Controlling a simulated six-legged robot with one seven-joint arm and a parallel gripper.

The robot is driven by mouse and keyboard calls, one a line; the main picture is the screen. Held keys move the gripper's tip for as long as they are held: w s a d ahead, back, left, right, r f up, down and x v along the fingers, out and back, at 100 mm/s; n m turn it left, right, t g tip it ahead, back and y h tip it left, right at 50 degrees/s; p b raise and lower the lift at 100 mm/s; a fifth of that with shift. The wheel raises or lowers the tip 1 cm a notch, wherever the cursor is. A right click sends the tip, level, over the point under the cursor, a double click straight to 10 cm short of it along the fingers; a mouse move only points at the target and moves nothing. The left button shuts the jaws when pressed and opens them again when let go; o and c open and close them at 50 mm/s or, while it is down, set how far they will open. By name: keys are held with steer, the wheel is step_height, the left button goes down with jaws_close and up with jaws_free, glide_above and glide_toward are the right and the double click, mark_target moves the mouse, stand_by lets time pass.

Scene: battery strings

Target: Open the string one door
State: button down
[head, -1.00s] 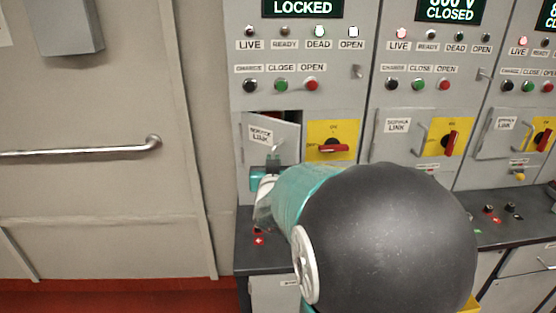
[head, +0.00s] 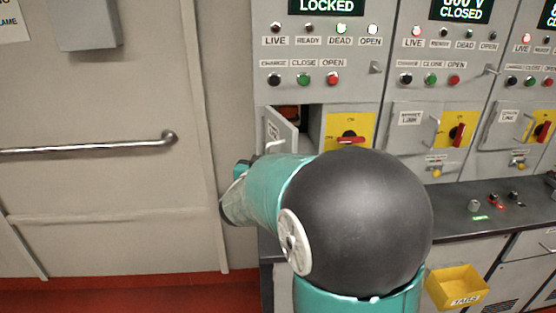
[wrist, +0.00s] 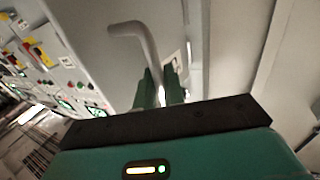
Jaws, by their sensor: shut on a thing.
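The string one door (head: 281,130) is a small grey panel with a label, on the leftmost cabinet. It stands swung out to the left, and a dark compartment with something orange-red inside (head: 289,111) shows behind it. In the wrist view the door (wrist: 95,50) carries a bent grey handle (wrist: 135,32). My gripper (wrist: 161,82) is shut on this handle, with its green fingers on either side of the bar. In the head view my teal and black arm hides the fingers and the lower part of the door.
A red rotary switch on a yellow plate (head: 350,130) sits right of the opening. Other closed link doors (head: 409,118) are further right. A dark bench (head: 450,212) runs below, with a yellow tray (head: 457,288) in front. A wall door with a long metal bar (head: 90,148) stands left.

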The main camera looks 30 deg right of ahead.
steer(key=shift+w+a+m+g+h, duration=0.55)
steer(key=shift+w+a, duration=0.25)
steer(key=shift+a, duration=0.3)
steer(key=shift+r, duration=0.1)
steer(key=c, duration=1.6)
jaws_free()
steer(key=v, duration=1.4)
